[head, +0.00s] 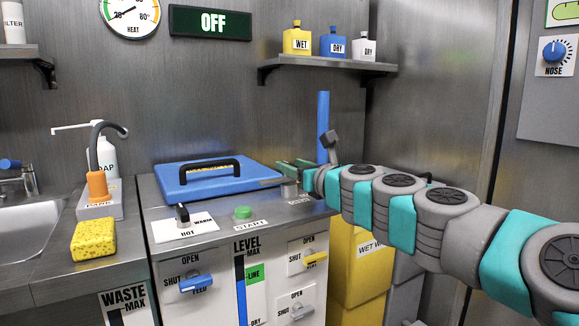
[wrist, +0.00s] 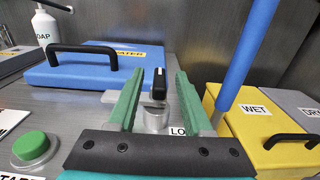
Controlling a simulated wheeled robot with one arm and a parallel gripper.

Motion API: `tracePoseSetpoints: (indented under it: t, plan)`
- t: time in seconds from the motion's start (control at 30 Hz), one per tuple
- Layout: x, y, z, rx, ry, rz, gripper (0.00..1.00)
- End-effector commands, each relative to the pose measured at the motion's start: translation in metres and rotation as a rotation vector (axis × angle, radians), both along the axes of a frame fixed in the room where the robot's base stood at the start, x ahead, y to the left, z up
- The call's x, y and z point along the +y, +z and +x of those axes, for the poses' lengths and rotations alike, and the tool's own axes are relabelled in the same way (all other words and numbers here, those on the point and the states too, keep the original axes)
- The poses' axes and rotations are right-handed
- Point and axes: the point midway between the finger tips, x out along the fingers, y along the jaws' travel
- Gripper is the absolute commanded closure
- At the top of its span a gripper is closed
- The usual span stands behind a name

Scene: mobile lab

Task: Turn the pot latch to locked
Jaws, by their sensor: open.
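The pot latch is a round metal knob with a black lever (wrist: 159,85), at the right of the blue pot lid (wrist: 70,72) in the wrist view. In the head view its metal base (head: 290,190) shows below my fingers. My gripper (wrist: 160,76) is open, with one green finger on each side of the lever; I cannot tell whether either touches it. In the head view my gripper (head: 289,167) reaches in from the right over the counter. A label starting "LO" (wrist: 177,131) shows beside the latch, partly hidden by the right finger.
A blue upright pole (head: 323,125) stands close behind my gripper. A green START button (head: 243,212) and a HOT/WARM switch (head: 182,214) sit on the counter front. Yellow and grey bins (head: 357,255) stand to the right. The wall sign (head: 211,22) reads OFF.

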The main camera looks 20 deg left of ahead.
Motion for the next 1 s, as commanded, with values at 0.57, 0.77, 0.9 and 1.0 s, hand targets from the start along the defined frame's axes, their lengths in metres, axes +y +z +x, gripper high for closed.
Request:
tracePoseSetpoints:
  t: [0.57,0.77,0.9,1.0]
  plan:
    - [0.015,0.0,0.013,-0.001,0.0,-0.002,0.5]
    - [0.015,0.0,0.013,-0.001,0.0,-0.002,0.72]
    - [0.015,-0.001,0.013,-0.001,0.0,-0.002,0.88]
    - [0.015,0.0,0.013,-0.001,0.0,-0.002,0.99]
